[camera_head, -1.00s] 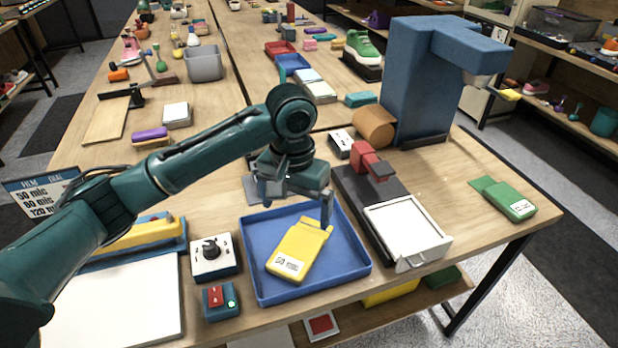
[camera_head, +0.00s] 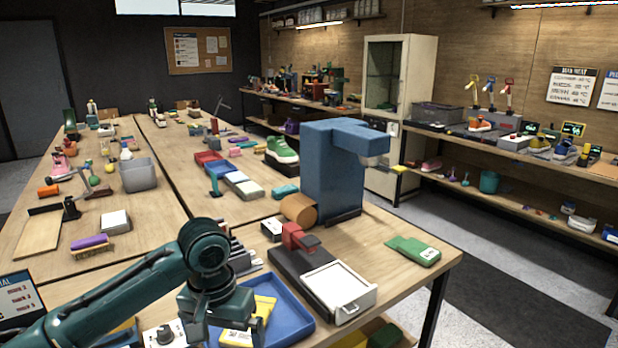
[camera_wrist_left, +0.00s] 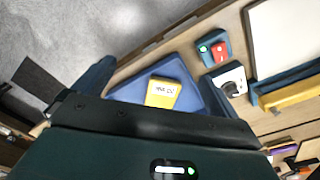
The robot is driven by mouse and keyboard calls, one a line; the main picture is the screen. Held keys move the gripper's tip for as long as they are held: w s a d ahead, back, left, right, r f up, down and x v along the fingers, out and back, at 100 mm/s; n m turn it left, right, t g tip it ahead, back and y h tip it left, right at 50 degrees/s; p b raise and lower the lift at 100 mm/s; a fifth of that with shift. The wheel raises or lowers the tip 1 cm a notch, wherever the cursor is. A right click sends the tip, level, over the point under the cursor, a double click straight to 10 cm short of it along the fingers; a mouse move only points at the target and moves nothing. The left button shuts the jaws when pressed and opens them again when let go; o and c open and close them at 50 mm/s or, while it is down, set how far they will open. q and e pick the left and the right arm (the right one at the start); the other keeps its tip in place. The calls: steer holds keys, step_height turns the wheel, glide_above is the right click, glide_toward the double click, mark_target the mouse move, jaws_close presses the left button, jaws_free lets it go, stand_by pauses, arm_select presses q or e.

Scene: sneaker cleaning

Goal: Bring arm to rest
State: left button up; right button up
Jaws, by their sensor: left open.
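My left gripper (camera_head: 226,328) is low in the head view, above the blue tray (camera_head: 291,316), with its arm coming in from the lower left. It is open and empty, its two fingers spread apart in the left wrist view (camera_wrist_left: 152,84). A yellow labelled pouch (camera_head: 263,308) lies in the blue tray, partly hidden behind the gripper. In the left wrist view the pouch (camera_wrist_left: 163,93) shows between the fingers, at a distance below, with the tray (camera_wrist_left: 185,66) around it. My right gripper is not in view.
A dark device with a white drawer (camera_head: 340,284) stands right of the tray, before a blue machine (camera_head: 330,175). A green pouch (camera_head: 413,249) lies near the table's right edge. A knob box (camera_head: 163,335) is left of the gripper. The table around the green pouch is clear.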

arm_select(q)
steer(key=s+d+f+t+h, duration=0.25)
steer(key=d+f, duration=0.25)
steer(key=f, duration=0.3)
steer(key=s+d+f+t+h, duration=0.25)
steer(key=d+f+h, duration=0.2)
steer(key=f, duration=0.25)
steer(key=s+a+f+t+y, duration=0.4)
steer(key=s+a+f+t, duration=0.1)
steer(key=s+a, duration=0.5)
steer(key=shift+s+f+m, duration=0.3)
steer(key=shift+s+m, duration=0.1)
steer(key=shift+s, duration=0.1)
